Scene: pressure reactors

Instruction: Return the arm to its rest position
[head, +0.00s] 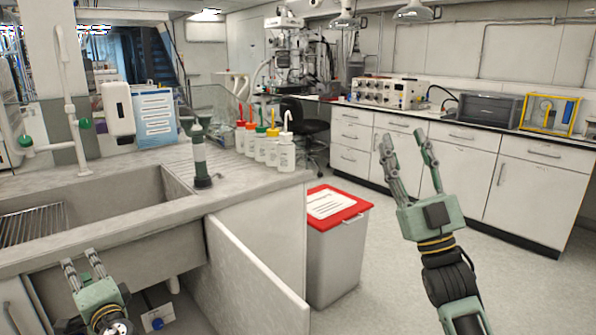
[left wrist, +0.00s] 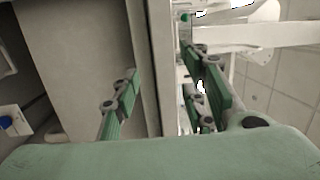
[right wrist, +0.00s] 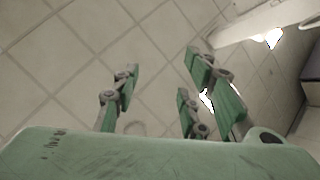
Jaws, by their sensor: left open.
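My left gripper (head: 80,260) is at the lower left of the head view, in front of the sink counter and close to its front edge. Its fingers are spread with nothing between them; they also show apart in the left wrist view (left wrist: 163,72). My right gripper (head: 403,140) is raised at the right of the head view, fingers pointing up, seen against the white drawers. Its fingers are apart and empty, with floor tiles behind them in the right wrist view (right wrist: 160,68). Most of the left arm is out of view.
The sink counter (head: 257,182) holds several bottles (head: 286,150) and a dark green-and-white fixture (head: 201,160). Below it, a cabinet door (head: 250,275) stands open beside a red-lidded bin (head: 337,255). Open floor (head: 400,265) lies between the bin and the drawers.

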